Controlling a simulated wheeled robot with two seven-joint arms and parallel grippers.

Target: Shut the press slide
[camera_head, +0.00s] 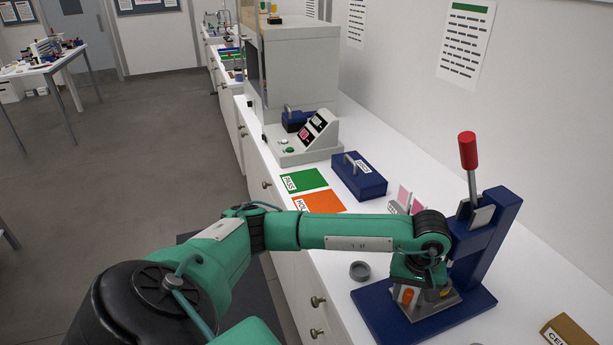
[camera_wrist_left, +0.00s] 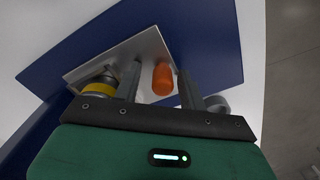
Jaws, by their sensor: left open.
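The blue press (camera_head: 481,240), with a red-knobbed lever (camera_head: 467,152) standing up, is on the white counter at the right. Its grey metal slide (camera_head: 440,304) lies on the blue base and carries an orange knob (camera_head: 407,296). In the left wrist view the orange knob (camera_wrist_left: 163,79) stands between the fingers of my left gripper (camera_wrist_left: 160,82), with gaps visible. That gripper (camera_head: 418,291) is open, low over the slide. A yellow-banded round part (camera_wrist_left: 100,84) sits at the slide's left in that view, partly hidden by the gripper. My right gripper is not in view.
A small grey cup (camera_head: 359,271) stands left of the press base. A brown box (camera_head: 567,331) is at the lower right. Behind are a blue case (camera_head: 359,177), green (camera_head: 304,181) and orange (camera_head: 318,201) mats, and a device with a sloped panel (camera_head: 315,131).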

